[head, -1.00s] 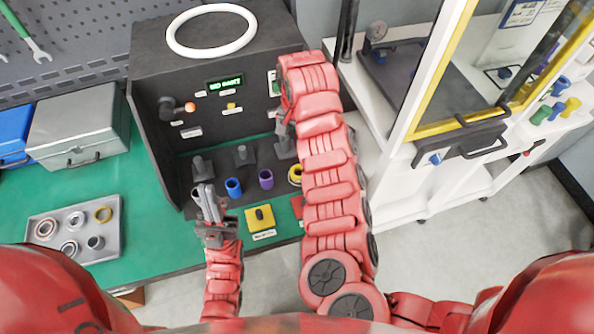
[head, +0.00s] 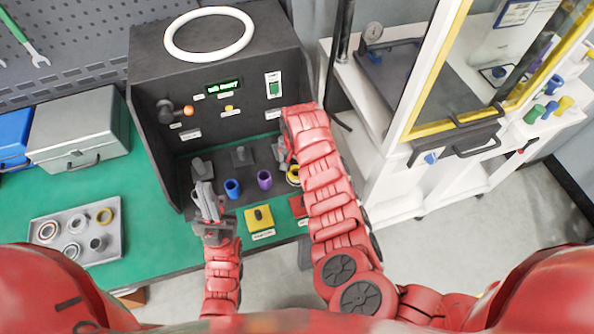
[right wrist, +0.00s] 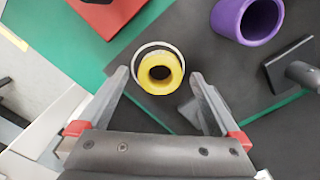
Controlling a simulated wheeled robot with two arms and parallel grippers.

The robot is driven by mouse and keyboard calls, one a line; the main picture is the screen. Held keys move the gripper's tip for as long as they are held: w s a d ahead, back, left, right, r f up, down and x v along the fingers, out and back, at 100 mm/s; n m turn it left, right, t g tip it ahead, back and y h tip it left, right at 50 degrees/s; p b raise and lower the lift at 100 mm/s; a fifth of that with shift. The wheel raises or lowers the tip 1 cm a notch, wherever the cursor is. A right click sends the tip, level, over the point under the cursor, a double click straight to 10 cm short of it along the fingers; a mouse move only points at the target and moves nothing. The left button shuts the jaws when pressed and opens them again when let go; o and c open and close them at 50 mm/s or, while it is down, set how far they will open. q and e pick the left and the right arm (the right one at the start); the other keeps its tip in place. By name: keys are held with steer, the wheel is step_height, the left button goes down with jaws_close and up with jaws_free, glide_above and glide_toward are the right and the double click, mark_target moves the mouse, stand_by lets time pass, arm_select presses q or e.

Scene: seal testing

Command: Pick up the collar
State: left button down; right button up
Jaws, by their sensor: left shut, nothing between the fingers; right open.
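A yellow collar (right wrist: 161,73) with a hollow middle shows in the right wrist view, with a white and dark ring around its far side. My right gripper (right wrist: 159,76) is open, its fingertips on either side of the collar, with visible gaps. In the head view the yellow collar (head: 293,174) is partly hidden by my right arm. A purple collar (head: 264,179) and a blue collar (head: 232,188) stand to its left. The purple one (right wrist: 247,18) also shows in the right wrist view. My left gripper (head: 206,190) is shut and empty, left of the blue collar.
The dark test rig (head: 150,60) has walls around the collars and grey posts behind them. A yellow button box (head: 250,222) and a red box (head: 298,205) sit in front. A tray of rings (head: 110,250) lies left. A white cabinet (head: 395,190) stands right.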

steer(key=shift+f, duration=0.3)
jaws_close()
stand_by(0.4)
